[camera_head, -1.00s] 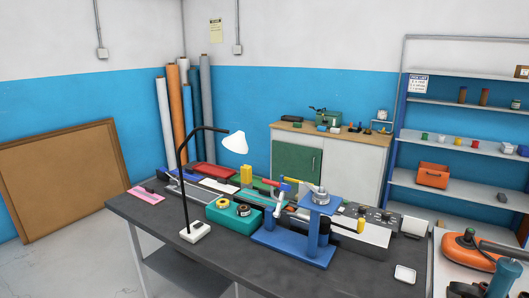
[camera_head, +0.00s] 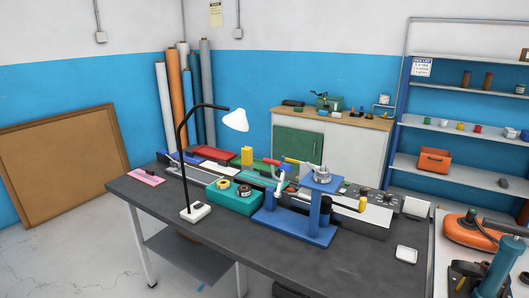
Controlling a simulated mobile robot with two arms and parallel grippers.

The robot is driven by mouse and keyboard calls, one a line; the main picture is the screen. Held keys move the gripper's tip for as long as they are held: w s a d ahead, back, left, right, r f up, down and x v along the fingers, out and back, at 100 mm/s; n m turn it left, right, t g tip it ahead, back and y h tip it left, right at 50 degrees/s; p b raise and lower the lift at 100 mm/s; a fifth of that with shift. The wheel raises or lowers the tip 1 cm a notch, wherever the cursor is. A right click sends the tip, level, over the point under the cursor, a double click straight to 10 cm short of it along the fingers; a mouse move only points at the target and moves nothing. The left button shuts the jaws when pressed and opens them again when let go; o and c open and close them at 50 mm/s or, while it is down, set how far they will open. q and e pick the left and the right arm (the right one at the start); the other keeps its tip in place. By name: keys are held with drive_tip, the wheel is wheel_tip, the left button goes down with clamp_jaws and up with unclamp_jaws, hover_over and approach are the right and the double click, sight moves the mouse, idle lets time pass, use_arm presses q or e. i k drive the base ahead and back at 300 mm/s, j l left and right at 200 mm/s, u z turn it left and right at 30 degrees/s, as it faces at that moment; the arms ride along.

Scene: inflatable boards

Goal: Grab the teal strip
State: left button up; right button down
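A thin teal strip (camera_head: 258,180) appears to lie on the dark workbench (camera_head: 300,262), among the tools behind a teal box. It is small in the picture and partly hidden, so its ends cannot be made out. The teal box (camera_head: 226,199) carries two tape rolls. Neither of my grippers is in view.
A black desk lamp (camera_head: 182,140) stands at the bench's front left, and a blue press stand (camera_head: 315,215) right of the teal box. A pink mat (camera_head: 146,177) lies at the left end. The front right bench top is mostly clear, apart from a white dish (camera_head: 406,254).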

sight(264, 177)
drive_tip(key=j+z, duration=0.15)
drive_tip(key=z, duration=0.8)
drive_tip(key=j+z, duration=0.3)
drive_tip(key=j, duration=0.2)
drive_tip(key=j+z, duration=0.3)
drive_tip(key=j, duration=0.2)
drive_tip(key=k+j+z, duration=0.15)
drive_tip(key=j+z, duration=0.15)
drive_tip(key=j, duration=0.15)
